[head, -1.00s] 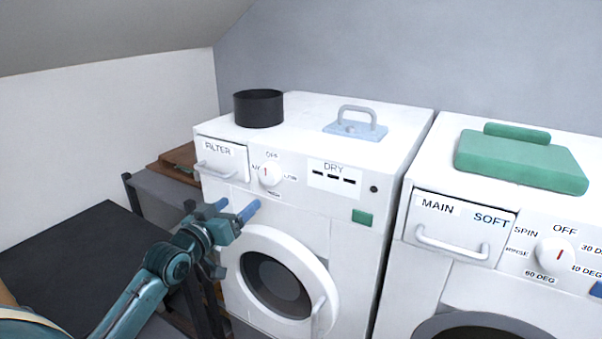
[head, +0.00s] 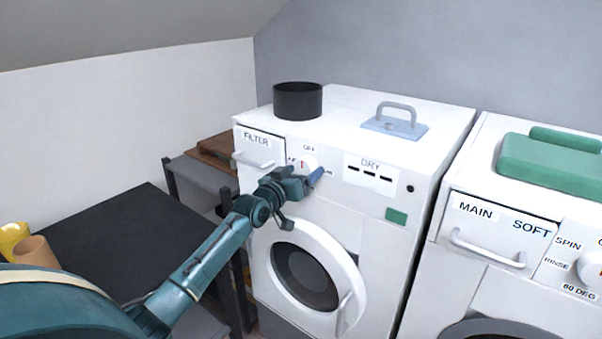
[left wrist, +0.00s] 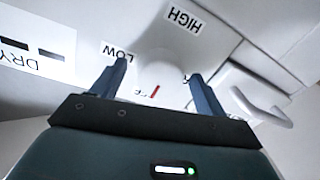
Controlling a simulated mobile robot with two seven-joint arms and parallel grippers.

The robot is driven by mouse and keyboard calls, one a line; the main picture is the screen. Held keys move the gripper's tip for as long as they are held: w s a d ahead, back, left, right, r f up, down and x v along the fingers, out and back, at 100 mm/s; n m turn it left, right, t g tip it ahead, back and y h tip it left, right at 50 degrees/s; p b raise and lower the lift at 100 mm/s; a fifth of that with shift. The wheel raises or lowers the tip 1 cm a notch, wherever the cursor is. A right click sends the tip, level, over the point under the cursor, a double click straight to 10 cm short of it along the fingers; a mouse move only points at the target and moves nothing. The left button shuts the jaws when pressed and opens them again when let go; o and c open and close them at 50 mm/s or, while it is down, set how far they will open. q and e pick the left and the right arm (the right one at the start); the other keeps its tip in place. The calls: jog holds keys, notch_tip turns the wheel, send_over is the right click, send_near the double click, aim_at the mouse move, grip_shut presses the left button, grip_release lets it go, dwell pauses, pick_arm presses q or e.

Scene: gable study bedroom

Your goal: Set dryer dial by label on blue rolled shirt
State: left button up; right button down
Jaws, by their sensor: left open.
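The dryer (head: 375,215) is white with a FILTER drawer, a DRY panel and a white dial (head: 302,163) with a red pointer mark. In the left wrist view, the dial (left wrist: 155,80) shows between the fingers, with LOW (left wrist: 119,52) and HIGH (left wrist: 183,19) labels around it and other labels partly covered. My left gripper (head: 302,176) is open in front of the dial, its blue fingers on either side; I cannot tell whether they touch it. It also shows in the left wrist view (left wrist: 157,70). No blue rolled shirt and no right gripper are in view.
A black pot (head: 298,101) and a light-blue handled plate (head: 395,127) are on the dryer. A washer (head: 470,285) with a green folded item (head: 550,165) stands right. A dark table (head: 95,240) is left, and yellow and tan rolls (head: 14,240) show at the left edge.

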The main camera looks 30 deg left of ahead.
pick_arm(q)
jog(key=shift+c, duration=0.2)
jog(key=c, duration=0.9)
pick_arm(e)
jog(key=shift+s+a+f, duration=0.1)
jog(key=shift+s+a, duration=0.05)
jog(key=shift+s, duration=0.15)
